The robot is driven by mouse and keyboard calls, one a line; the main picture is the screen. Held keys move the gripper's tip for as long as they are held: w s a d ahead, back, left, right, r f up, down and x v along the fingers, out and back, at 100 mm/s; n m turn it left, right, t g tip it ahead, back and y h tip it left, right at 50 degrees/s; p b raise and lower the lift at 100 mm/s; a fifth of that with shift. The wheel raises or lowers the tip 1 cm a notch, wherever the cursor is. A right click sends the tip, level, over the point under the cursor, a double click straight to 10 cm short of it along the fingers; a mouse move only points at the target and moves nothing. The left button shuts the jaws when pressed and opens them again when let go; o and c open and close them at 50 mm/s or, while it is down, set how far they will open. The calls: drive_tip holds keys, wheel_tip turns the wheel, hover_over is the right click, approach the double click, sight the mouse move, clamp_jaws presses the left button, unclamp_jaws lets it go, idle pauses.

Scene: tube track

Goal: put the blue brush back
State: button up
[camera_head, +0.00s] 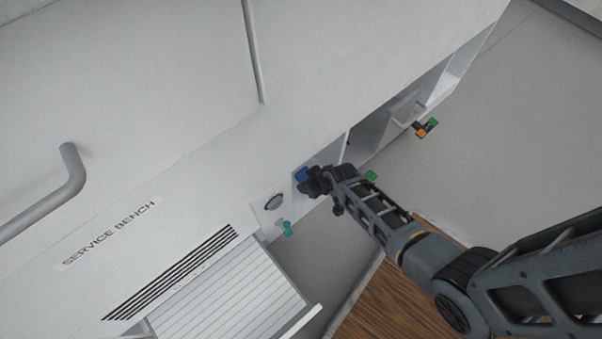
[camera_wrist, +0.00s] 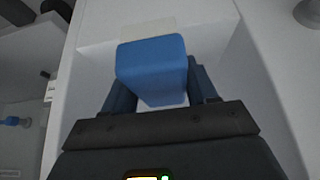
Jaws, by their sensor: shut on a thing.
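The blue brush shows as a blue block (camera_wrist: 152,62) in the wrist view, between the fingers of my gripper (camera_wrist: 160,88). My gripper is shut on it. The block's far end is at the opening of a white compartment (camera_wrist: 215,22); I cannot tell whether it touches the walls. A pale label strip shows just beyond it. In the head view, the blue brush (camera_head: 301,174) is a small blue patch at my gripper (camera_head: 309,180), beside the front of the white service bench (camera_head: 215,190). The rest of the brush is hidden.
A teal handle (camera_head: 287,229) sticks out near a dark round fitting (camera_head: 273,202). Green (camera_head: 370,176) and orange (camera_head: 421,133) pieces stick out from compartments to the right. The floor at right is clear.

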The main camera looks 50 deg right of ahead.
sight(303, 172)
drive_tip(key=w, duration=0.2)
drive_tip(key=w+b, duration=0.1)
drive_tip(key=w, duration=0.1)
drive_tip(key=shift+d+f, duration=0.1)
drive_tip(key=shift+d, duration=0.3)
drive_tip(key=shift+w+d+f+b, duration=0.1)
drive_tip(key=shift+w+f+b, duration=0.15)
drive_tip(key=shift+b, duration=0.2)
drive_tip(key=shift+f, duration=0.1)
drive_tip(key=o, duration=1)
